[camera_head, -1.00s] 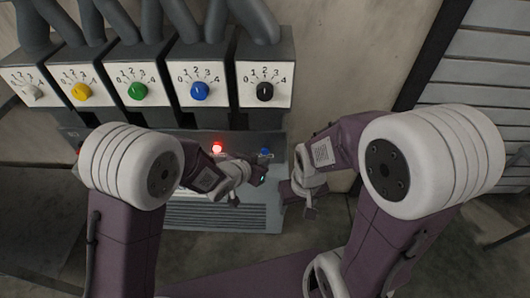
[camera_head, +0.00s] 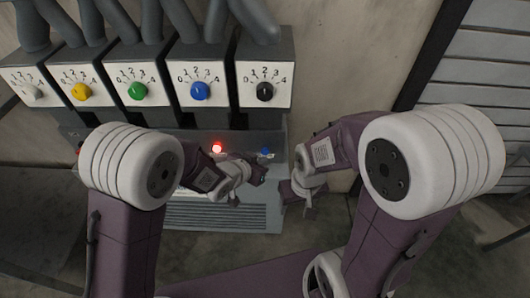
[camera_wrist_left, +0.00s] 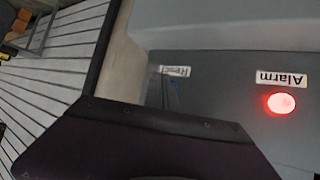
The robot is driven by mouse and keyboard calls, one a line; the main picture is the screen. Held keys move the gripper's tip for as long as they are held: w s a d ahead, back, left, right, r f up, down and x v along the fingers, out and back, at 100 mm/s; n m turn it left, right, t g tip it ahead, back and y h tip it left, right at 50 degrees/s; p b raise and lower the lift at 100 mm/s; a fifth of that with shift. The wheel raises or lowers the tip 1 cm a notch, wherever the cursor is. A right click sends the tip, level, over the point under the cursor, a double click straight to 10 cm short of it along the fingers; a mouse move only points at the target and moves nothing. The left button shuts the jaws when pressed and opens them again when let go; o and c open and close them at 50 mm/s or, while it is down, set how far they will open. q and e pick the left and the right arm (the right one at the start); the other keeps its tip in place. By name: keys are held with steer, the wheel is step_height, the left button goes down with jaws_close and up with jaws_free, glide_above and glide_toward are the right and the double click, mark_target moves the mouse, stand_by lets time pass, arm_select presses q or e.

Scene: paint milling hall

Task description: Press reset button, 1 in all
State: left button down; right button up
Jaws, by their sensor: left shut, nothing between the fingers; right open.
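The blue reset button (camera_head: 265,151) sits on the grey panel, right of the glowing red alarm lamp (camera_head: 216,148). My left gripper (camera_head: 262,168) is shut and empty, just below the button in the head view; I cannot tell whether it touches it. In the left wrist view the upside-down "Reset" label (camera_wrist_left: 175,71) is partly hidden, and only a trace of blue shows under it. The lit alarm lamp also shows there (camera_wrist_left: 281,103), under its "Alarm" label (camera_wrist_left: 281,78). My right gripper (camera_head: 308,210) is open and empty, right of the cabinet.
Above the panel hangs a row of white dial boxes with coloured knobs, among them a blue knob (camera_head: 200,90) and a black knob (camera_head: 265,91). The cabinet's vented front (camera_head: 215,216) lies below my left gripper. A slatted shutter (camera_head: 480,70) is at the right.

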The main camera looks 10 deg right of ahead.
arm_select(q)
steer(key=shift+w, duration=0.2)
steer(key=shift+w+d, duration=0.15)
steer(key=shift+w, duration=0.05)
steer(key=shift+w+d+p, duration=0.1)
steer(key=shift+w+p, duration=0.3)
steer(key=shift+p, duration=0.05)
stand_by(0.7)
steer(key=shift+s, duration=0.1)
steer(key=shift+s+a, duration=0.2)
steer(key=shift+s, duration=0.5)
steer(key=shift+b, duration=0.3)
steer(key=s, duration=0.2)
steer(key=s+a+b, duration=0.1)
steer(key=s, duration=0.1)
steer(key=shift+s+a, duration=0.2)
steer(key=shift+s, duration=0.2)
